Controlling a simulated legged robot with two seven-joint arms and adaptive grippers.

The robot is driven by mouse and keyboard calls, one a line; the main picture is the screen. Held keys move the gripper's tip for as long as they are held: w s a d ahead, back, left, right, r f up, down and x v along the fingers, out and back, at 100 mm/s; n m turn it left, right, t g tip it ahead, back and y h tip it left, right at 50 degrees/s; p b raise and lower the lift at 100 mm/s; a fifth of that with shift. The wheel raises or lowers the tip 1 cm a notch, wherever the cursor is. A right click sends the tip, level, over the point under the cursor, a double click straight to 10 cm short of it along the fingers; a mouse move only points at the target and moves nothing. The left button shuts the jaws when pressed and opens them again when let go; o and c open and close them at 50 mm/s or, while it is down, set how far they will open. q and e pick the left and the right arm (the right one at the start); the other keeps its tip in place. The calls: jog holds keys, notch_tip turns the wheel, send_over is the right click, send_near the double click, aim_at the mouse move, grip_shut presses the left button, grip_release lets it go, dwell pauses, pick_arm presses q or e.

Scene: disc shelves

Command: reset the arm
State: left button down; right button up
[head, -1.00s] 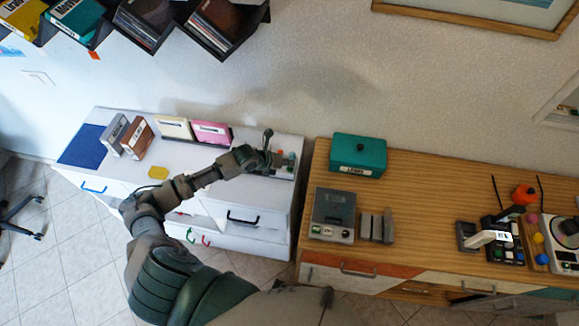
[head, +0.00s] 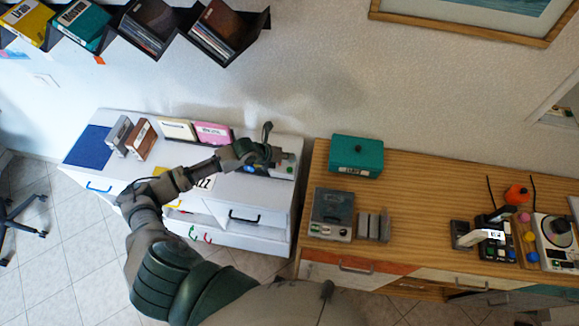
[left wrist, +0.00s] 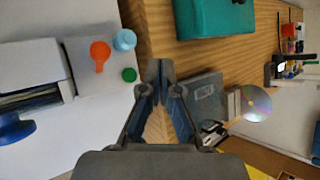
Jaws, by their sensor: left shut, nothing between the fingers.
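My left arm (head: 160,225) reaches from the bottom of the head view up over the white cabinet (head: 270,200). My left gripper (head: 268,138) is above the cabinet's right end, beside the small device with coloured buttons there, and partly hides it. In the left wrist view my left gripper (left wrist: 160,68) has its fingertips together with nothing between them. It appears over the gap where the white cabinet top meets the wooden cabinet. My right gripper does not show.
A teal box (head: 355,155), a grey device (head: 332,212) and grey cases (head: 373,225) stand on the wooden cabinet (head: 430,190). Disc cases (head: 212,133) stand at the white cabinet's back. A black wall shelf (head: 228,30) hangs above. A shiny disc (left wrist: 257,103) shows in the wrist view.

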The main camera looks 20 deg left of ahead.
pick_arm(q)
jog(key=shift+d+f, duration=0.1)
dwell(0.7)
jog(key=s+d+f+n+g, duration=0.2)
jog(key=s+d+f+n, duration=0.4)
jog(key=s+d+n, duration=0.55)
jog(key=s+a+f+n+g+y, duration=0.1)
jog(key=s+a+n+y, duration=0.15)
jog(key=s+n, duration=0.7)
jog(key=s+a+n+g+y, duration=0.15)
jog(key=s+a+n, duration=0.25)
jog(key=s+n, duration=0.55)
notch_tip(320, 180, down, 28)
jog(key=s+n+y+b, duration=0.1)
jog(key=b, duration=0.2)
jog(key=s+a+f+g+b, duration=0.1)
jog(key=s+a+f+g, duration=0.1)
jog(key=s+f, duration=1.6)
jog(key=shift+a+f+b, duration=0.35)
jog(key=shift+a+f, duration=0.25)
jog(key=shift+a, duration=0.1)
